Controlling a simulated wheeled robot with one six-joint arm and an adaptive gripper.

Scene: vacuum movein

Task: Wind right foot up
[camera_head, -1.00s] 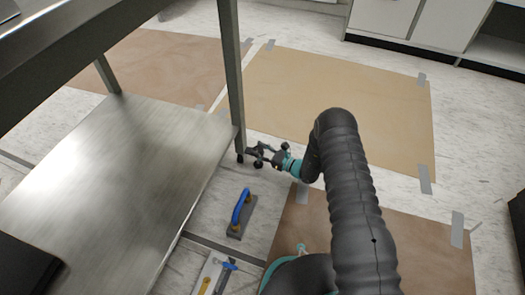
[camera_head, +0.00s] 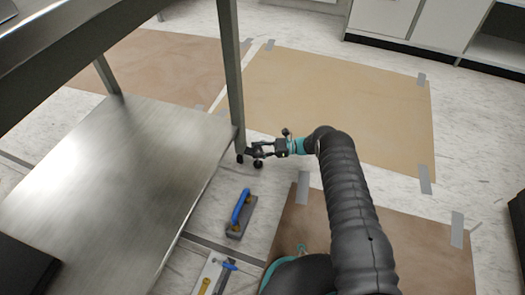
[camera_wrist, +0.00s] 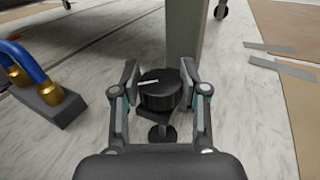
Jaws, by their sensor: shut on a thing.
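The right foot (camera_wrist: 160,92) is a black ribbed knob with a white mark on its top and a round black pad below it. It stands at the base of a steel table leg (camera_wrist: 184,35). My gripper (camera_wrist: 158,92) has one finger on each side of the knob and is shut on it. In the head view my gripper (camera_head: 262,149) reaches the foot of the table leg (camera_head: 236,90) from the right. The foot itself is small and partly hidden there. In the wrist view the white mark points left and slightly down.
A blue-handled tool (camera_head: 240,212) lies on the floor just right of the steel lower shelf (camera_head: 120,170); it also shows in the wrist view (camera_wrist: 45,90). Taped brown floor sheets (camera_head: 330,100) lie beyond and beside my arm. White cabinets (camera_head: 420,22) stand at the back.

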